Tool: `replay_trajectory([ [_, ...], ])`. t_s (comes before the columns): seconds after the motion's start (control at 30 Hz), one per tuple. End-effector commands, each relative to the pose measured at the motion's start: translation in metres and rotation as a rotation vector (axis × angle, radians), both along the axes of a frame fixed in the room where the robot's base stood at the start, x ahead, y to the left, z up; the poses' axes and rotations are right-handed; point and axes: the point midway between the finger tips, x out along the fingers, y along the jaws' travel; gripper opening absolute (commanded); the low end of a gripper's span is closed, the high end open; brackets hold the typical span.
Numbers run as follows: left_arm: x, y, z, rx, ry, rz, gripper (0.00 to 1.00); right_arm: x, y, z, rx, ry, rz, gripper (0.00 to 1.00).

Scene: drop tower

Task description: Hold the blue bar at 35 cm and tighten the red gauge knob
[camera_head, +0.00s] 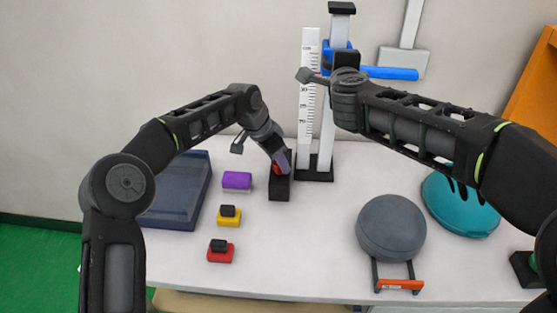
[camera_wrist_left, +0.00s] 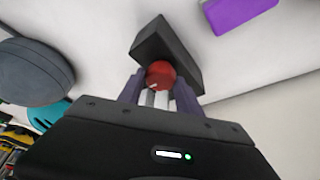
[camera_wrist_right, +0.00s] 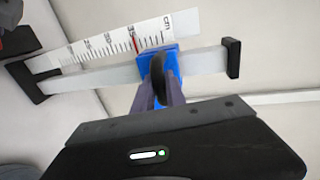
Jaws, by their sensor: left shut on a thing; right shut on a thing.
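The blue bar (camera_head: 390,73) sticks out to the right from its blue carriage (camera_wrist_right: 158,62) on the upright post of the drop tower. My right gripper (camera_head: 340,78) is shut on the dark grip (camera_wrist_right: 159,78) at the front of the carriage. In the right wrist view a red mark on the white cm scale (camera_wrist_right: 90,50) lies just beside the carriage, near the 35. The red knob (camera_wrist_left: 161,75) sits on a black block (camera_wrist_left: 168,45) on the table. My left gripper (camera_head: 281,163) is shut on the knob, which its fingers partly hide.
Purple (camera_head: 237,181), yellow (camera_head: 229,216) and red (camera_head: 221,251) blocks lie left of the black block. A dark blue tray (camera_head: 172,205) is at the left. A grey round stool-like object (camera_head: 391,228) and a teal helmet (camera_head: 455,208) are at the right.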

Motion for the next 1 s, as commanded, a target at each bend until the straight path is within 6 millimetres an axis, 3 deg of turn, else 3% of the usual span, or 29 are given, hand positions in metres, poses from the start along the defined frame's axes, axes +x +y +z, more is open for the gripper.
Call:
replay_trajectory([
  [0.03,0.000,0.002,-0.001,0.002,0.001,0.001,0.01,0.000,-0.001,0.002,0.000,-0.004,-0.003,0.00],
  [0.07,0.000,0.001,-0.001,0.002,0.001,0.002,0.42,0.000,-0.001,0.002,0.000,-0.004,-0.003,0.00],
  [0.3,0.000,0.001,0.000,0.001,0.001,0.002,0.61,0.000,-0.001,0.002,0.000,-0.004,-0.003,0.00],
  [0.67,-0.001,0.001,0.003,0.000,0.000,0.002,0.62,0.000,-0.001,0.003,0.001,-0.004,-0.002,0.00],
  [0.87,-0.006,0.008,0.025,0.002,-0.002,0.003,0.62,0.000,-0.001,0.002,0.001,-0.004,-0.002,0.00],
  [1.0,-0.012,0.017,0.050,0.002,-0.004,0.004,0.62,0.000,-0.001,0.002,0.001,-0.004,-0.002,0.00],
])
